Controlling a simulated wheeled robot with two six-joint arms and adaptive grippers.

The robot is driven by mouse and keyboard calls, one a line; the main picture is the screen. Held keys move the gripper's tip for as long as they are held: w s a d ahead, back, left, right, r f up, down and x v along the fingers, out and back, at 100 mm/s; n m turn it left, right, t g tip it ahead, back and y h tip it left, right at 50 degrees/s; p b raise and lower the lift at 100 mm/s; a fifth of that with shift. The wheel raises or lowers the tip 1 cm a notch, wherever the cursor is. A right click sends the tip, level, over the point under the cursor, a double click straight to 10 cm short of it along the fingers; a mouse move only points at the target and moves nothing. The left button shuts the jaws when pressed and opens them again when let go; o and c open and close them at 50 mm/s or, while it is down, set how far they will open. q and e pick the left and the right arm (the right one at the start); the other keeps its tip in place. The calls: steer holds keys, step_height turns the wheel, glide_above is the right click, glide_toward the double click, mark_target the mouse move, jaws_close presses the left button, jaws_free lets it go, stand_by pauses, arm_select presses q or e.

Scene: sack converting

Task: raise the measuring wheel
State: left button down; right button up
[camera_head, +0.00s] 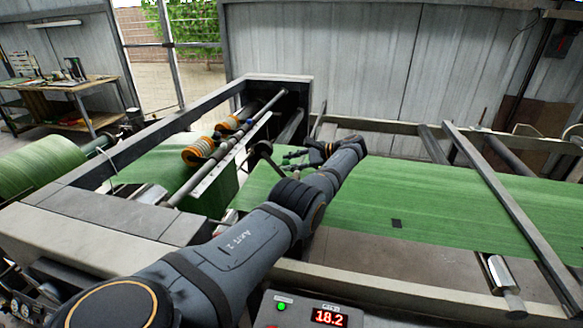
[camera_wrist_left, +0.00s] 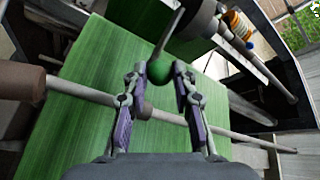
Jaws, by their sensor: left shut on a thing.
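My left gripper (camera_head: 292,160) reaches over the green web (camera_head: 400,195) from the right. In the left wrist view its fingers (camera_wrist_left: 158,78) are closed in on a green ball knob (camera_wrist_left: 158,71), which sits between the fingertips. A thin grey rod (camera_wrist_left: 168,36) runs up from the knob toward a dark round part (camera_wrist_left: 196,22). In the head view a small dark round part (camera_head: 262,148), likely the measuring wheel, stands by the roller bar just left of the gripper. I cannot tell whether it touches the web. My right gripper is out of view.
Orange-ringed collars (camera_head: 199,151) sit on a roller bar at the left. A green roll (camera_head: 40,168) lies at the far left. Frame rails (camera_head: 510,205) cross the web at the right. A panel (camera_head: 318,312) in front reads 18.2 beside a green light.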

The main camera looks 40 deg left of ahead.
arm_select(q)
steer(key=shift+w, duration=0.1)
steer(key=c, duration=1.1)
jaws_free()
steer(key=shift+d, duration=0.15)
steer(key=shift+o, duration=0.2)
steer(key=shift+r, duration=0.3)
step_height(320, 180, up, 9)
steer(key=shift+r, duration=0.2)
